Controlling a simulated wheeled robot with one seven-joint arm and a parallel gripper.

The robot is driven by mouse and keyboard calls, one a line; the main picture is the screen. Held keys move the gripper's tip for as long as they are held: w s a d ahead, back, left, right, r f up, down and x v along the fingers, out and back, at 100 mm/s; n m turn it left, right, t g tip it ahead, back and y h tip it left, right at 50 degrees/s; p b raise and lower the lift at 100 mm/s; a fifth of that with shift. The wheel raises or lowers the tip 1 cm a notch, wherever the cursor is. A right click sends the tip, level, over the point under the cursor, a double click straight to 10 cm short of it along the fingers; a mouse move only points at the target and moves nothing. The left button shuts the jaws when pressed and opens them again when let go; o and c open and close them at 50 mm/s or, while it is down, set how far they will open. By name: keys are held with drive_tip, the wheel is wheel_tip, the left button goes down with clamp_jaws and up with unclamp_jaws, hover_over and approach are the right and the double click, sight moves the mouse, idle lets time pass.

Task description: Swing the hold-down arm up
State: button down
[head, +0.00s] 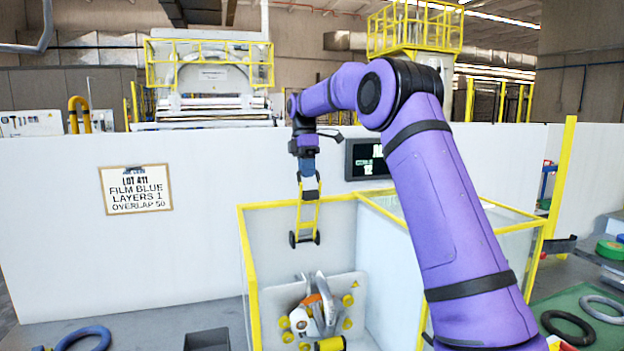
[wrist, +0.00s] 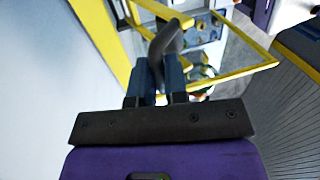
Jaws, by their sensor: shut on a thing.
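A narrow yellow frame with a dark grip at its top and black round ends at its foot, which looks like the hold-down arm (head: 317,214), stands nearly upright in the head view. My gripper (head: 307,174) comes down on it from above and is shut on the dark grip. In the wrist view, the blue fingers of my gripper (wrist: 158,78) close around a dark grey grip (wrist: 168,40). The wrapping unit (head: 318,305), with grey, orange and white parts, sits lower down inside the guard. How the arm's foot is joined is not clear.
A yellow-edged clear guard (head: 247,268) surrounds the unit. A white wall (head: 220,165) with a lot sign (head: 136,189) and a dark display (head: 368,158) stands behind. Rings (head: 568,326) lie on a green mat at right; a blue ring (head: 82,337) lies at lower left.

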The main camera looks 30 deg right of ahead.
drive_tip(key=w, duration=0.2)
drive_tip(key=w+d, duration=0.1)
drive_tip(key=w, duration=0.1)
drive_tip(key=shift+w+f, duration=0.1)
drive_tip(key=shift+f, duration=0.25)
drive_tip(key=shift+w, duration=0.1)
drive_tip(key=c, duration=1.4)
unclamp_jaws()
drive_tip(key=shift+o, duration=1.2)
drive_tip(key=shift+w+f, duration=0.15)
drive_tip(key=shift+w, duration=0.15)
drive_tip(key=shift+s+r, duration=0.1)
drive_tip(key=shift+r, duration=0.1)
drive_tip(key=shift+r, duration=0.1)
